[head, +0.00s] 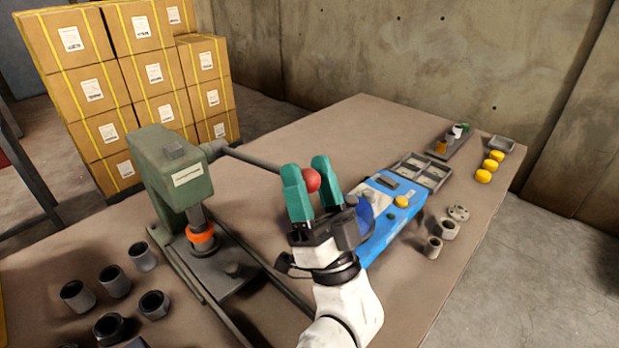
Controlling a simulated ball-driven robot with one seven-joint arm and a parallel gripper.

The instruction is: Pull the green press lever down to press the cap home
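The green press (172,175) stands at the left of the table. Its lever is a dark bar (255,160) running right from the press head, roughly level, to a red ball knob (312,181). My gripper (309,176) has its teal fingers raised on either side of the knob, which shows in the gap between them. I cannot tell whether the fingers touch it or stand a little apart. Under the press ram an orange-red ring (201,237) sits above the press base (233,271); whether the ram touches it is unclear.
Several dark cups (115,281) stand front left. A blue device with a yellow button (401,202) lies right of my gripper, beside a grey divided tray (424,172). Grey parts (446,229) and yellow caps (490,166) stand along the right. Cartons (150,80) are stacked behind.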

